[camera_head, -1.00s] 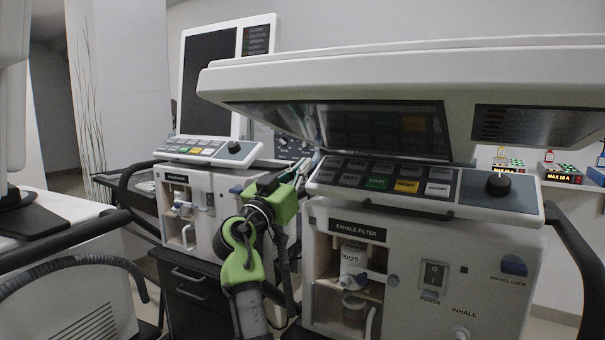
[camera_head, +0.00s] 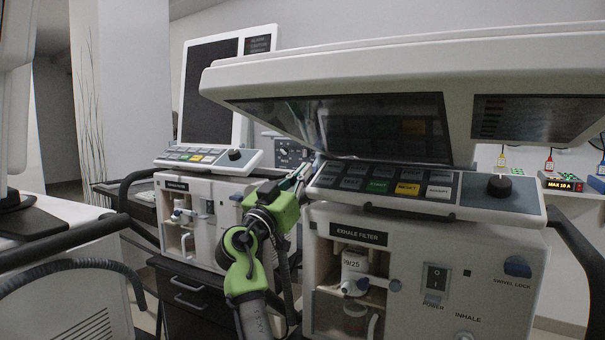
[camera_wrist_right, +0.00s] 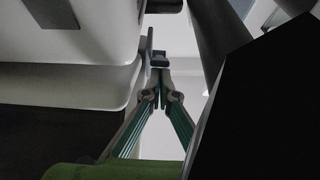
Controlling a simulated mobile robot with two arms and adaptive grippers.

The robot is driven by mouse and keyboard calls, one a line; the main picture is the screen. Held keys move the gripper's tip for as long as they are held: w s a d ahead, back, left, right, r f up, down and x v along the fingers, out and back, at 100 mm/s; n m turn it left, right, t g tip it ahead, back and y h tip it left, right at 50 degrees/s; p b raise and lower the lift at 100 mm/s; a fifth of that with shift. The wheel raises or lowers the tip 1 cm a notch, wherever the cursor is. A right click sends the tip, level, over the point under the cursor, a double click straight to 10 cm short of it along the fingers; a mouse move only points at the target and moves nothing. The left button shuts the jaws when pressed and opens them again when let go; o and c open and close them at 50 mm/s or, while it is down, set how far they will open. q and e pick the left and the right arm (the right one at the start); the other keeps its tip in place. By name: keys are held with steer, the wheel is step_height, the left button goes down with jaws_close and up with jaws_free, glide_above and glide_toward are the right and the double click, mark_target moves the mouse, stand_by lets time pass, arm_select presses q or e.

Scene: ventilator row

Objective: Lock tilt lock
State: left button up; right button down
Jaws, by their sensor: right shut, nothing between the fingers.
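The near ventilator has a white tilted screen housing (camera_head: 420,75) above a sloped key panel (camera_head: 425,190). My right gripper (camera_head: 304,172) is at the left end of the gap between housing and panel, with green-striped fingers. In the right wrist view my right gripper (camera_wrist_right: 161,80) is shut and empty, its tips together. Just beyond the tips is a small dark block beside a thin upright grey bar (camera_wrist_right: 149,45); I cannot tell if they touch. No part labelled tilt lock is readable. A blue knob labelled SWIVEL LOCK (camera_head: 517,266) is on the front. My left gripper is not in view.
A second ventilator (camera_head: 205,200) with an upright screen stands behind to the left. The near ventilator's front face (camera_head: 410,280) and a dark rail (camera_head: 578,250) bound the right. White housing (camera_wrist_right: 70,85) fills the left of the wrist view.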

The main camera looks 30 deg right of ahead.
steer(key=shift+d+f, duration=0.1)
steer(key=shift+f, duration=0.5)
steer(key=r+v, duration=0.1)
steer(key=v, duration=0.6)
steer(key=shift+s+a+f, duration=0.15)
steer(key=shift+s+a, duration=0.05)
steer(key=shift+a, duration=0.35)
